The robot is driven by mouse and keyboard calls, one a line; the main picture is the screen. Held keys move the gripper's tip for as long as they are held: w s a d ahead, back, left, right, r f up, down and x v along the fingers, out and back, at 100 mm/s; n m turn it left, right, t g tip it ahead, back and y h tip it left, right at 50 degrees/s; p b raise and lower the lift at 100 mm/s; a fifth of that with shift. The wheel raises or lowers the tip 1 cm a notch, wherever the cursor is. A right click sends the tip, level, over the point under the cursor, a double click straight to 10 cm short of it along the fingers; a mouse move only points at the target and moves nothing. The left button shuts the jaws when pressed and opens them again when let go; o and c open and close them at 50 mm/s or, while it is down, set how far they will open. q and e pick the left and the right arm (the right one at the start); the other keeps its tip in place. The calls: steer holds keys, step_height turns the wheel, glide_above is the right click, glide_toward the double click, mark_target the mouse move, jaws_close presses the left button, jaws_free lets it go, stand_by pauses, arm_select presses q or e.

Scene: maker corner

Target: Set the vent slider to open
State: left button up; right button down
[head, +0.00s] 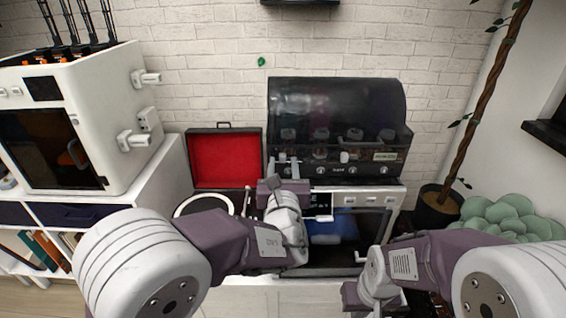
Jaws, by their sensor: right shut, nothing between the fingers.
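A black machine with a domed clear cover (338,103) stands against the brick wall. Its front panel (365,168) has several round knobs and a pale block (344,156), which may be the vent slider; I cannot read its setting. My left gripper (283,168) is up at the left end of this panel, with its two fingertips apart and nothing seen between them. It hides part of the panel's lower left corner. My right gripper (352,298) is low at the front, well below the panel, shut and empty; its fingertips are hard to make out.
Below the panel is a white oven-like unit (390,198) with a dark window. An open case with red lining (226,158) stands to the left, near a white printer-like box (110,110). A potted plant (437,208) and green cushion (515,215) are at the right.

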arm_select(q)
steer(key=shift+w+a, duration=0.1)
steer(key=shift+w, duration=0.7)
steer(key=shift+c, duration=0.4)
jaws_close()
stand_by(0.4)
